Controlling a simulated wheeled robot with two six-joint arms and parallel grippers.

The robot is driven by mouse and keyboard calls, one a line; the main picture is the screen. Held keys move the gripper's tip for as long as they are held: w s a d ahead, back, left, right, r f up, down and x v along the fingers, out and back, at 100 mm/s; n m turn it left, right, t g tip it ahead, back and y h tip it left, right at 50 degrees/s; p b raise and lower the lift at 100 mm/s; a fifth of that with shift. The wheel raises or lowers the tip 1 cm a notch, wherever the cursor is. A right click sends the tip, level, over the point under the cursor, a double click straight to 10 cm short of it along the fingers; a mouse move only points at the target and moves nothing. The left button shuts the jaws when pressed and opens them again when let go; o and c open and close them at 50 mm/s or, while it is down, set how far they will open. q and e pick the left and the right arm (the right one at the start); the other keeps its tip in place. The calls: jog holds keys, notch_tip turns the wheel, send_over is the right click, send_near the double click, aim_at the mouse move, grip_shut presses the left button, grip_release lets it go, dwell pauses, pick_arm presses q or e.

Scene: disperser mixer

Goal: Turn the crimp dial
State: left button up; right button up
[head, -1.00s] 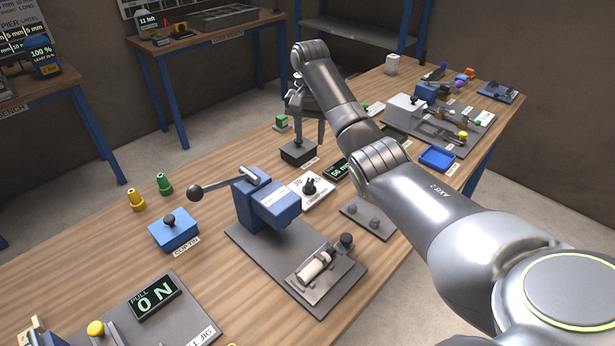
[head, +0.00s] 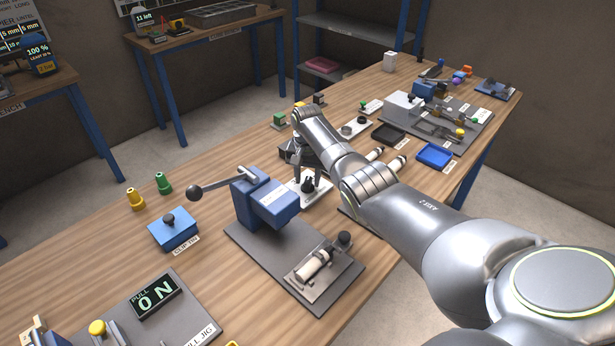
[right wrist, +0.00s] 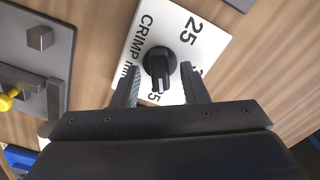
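The crimp dial is a black knob (right wrist: 158,62) with a pointer grip on a white plate (right wrist: 206,45) printed "CRIMP" and "25"; other numbers are partly covered. In the head view the dial (head: 308,186) sits on the wooden table just behind the blue lever press (head: 272,203). My right gripper (head: 306,172) points down over it. In the right wrist view my right gripper's fingers (right wrist: 160,84) are apart, one on each side of the knob's near part, with gaps visible and nothing held. Whether they reach the knob's height is unclear. My left gripper is not in view.
The press's ball-ended lever (head: 195,193) sticks out to the left. A clip tin (head: 172,230) and a pull display (head: 156,300) stand nearer. A blue tray (head: 434,156) and a black tray (head: 388,134) lie to the right. Bare table shows at the left.

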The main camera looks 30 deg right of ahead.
grip_shut()
jog(key=shift+n, duration=0.4)
jog(key=shift+r+n+p, duration=0.1)
jog(key=shift+n+p, duration=0.35)
jog(key=shift+n, duration=0.25)
jog(key=n, duration=0.3)
jog(key=shift+p, duration=0.4)
jog(key=n, duration=0.6)
jog(key=shift+w+n, duration=0.1)
jog(key=shift+n, duration=0.3)
